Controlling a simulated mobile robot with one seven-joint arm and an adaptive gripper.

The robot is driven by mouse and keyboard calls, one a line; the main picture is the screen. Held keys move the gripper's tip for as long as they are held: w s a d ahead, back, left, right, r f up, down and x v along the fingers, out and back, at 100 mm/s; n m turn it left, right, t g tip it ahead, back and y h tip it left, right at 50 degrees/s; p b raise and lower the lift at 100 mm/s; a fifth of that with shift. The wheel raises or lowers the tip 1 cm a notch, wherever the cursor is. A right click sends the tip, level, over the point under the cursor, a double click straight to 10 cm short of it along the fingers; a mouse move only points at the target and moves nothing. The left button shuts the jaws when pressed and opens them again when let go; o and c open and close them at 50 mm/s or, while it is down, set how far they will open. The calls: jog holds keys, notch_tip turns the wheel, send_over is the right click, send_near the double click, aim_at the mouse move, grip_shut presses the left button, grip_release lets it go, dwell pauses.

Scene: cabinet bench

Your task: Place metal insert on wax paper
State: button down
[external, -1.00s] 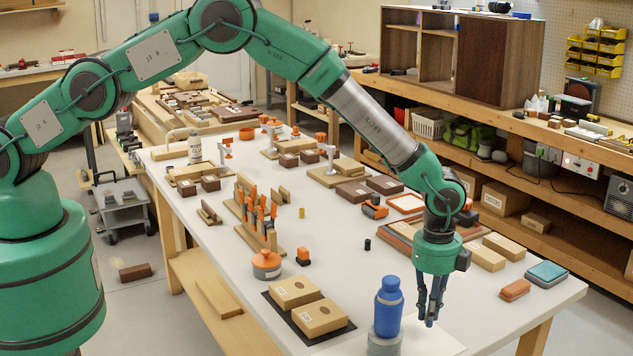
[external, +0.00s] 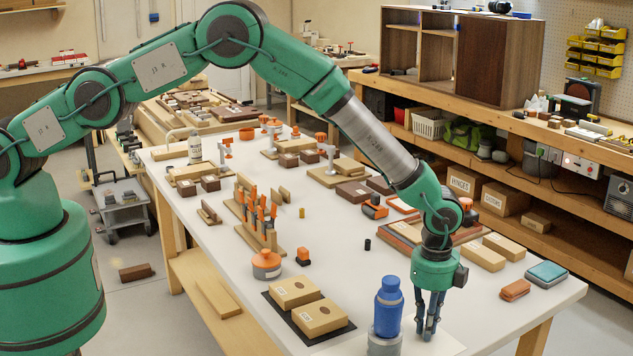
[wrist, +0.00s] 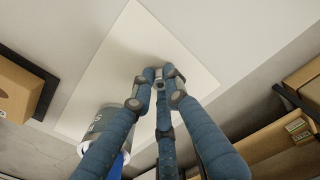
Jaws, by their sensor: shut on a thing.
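The wax paper (wrist: 130,45) is a pale sheet lying flat on the white bench top, below my gripper in the wrist view. Part of it (external: 447,346) shows at the bottom edge of the external view. My gripper (external: 427,335) points down over the sheet, its three fingers drawn together. In the wrist view the fingers (wrist: 160,84) are shut around a small grey metal insert (wrist: 159,84). The fingers hide most of the insert. I cannot tell whether it touches the paper.
A blue bottle (external: 388,305) on a grey base stands close left of my fingers. Cardboard boxes (external: 320,317) lie on a dark mat farther left.

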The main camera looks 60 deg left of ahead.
jog(key=c, duration=1.7)
grip_release()
jog(key=shift+f, duration=0.1)
jog(key=shift+c, duration=0.2)
notch_tip(320, 180, up, 12)
jog(key=shift+p, duration=0.4)
jog(key=shift+a+r, duration=0.1)
jog(key=shift+r, duration=0.1)
